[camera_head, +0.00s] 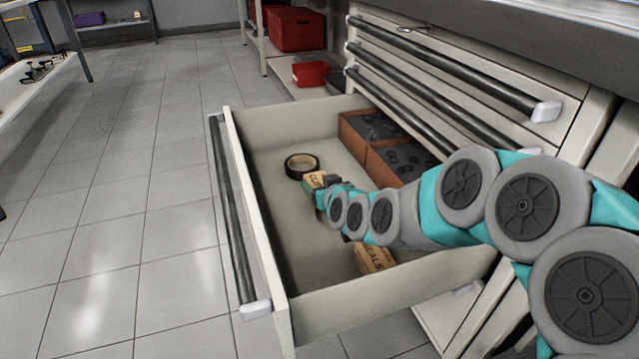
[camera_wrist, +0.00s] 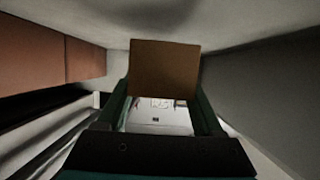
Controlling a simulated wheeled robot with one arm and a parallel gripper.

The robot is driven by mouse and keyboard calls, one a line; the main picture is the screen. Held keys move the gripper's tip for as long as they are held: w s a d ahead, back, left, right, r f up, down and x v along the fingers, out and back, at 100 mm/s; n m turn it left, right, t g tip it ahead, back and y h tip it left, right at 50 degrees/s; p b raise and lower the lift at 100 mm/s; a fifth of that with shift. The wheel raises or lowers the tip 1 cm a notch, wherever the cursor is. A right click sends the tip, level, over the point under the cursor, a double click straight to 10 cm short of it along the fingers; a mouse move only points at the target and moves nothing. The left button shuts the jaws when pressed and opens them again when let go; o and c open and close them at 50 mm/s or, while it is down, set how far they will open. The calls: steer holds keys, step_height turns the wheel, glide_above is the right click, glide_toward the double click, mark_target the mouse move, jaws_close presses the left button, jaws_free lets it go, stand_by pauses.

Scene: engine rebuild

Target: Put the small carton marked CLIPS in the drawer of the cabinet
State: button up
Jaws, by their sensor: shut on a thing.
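The small carton (camera_head: 314,180) is tan, with the start of its dark lettering, which looks like "CL", showing in the head view. It is inside the open drawer (camera_head: 285,215) of the cabinet. My gripper (camera_head: 326,193) reaches down into the drawer and is shut on the carton. In the wrist view the carton (camera_wrist: 165,68) shows as a plain brown face between the two green fingers (camera_wrist: 160,100). My arm hides part of the carton in the head view, and I cannot tell whether its underside touches the drawer floor.
A roll of tape (camera_head: 301,166) lies just behind the carton. Two brown boxes of dark parts (camera_head: 357,133) stand along the drawer's cabinet side. A carton marked SEALS (camera_head: 374,258) lies near the front. Bare drawer floor (camera_head: 290,235) shows left of my arm.

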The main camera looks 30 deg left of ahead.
steer(key=shift+f, duration=0.35)
steer(key=o, duration=1.4)
steer(key=shift+o, duration=0.2)
steer(key=shift+r, duration=0.2)
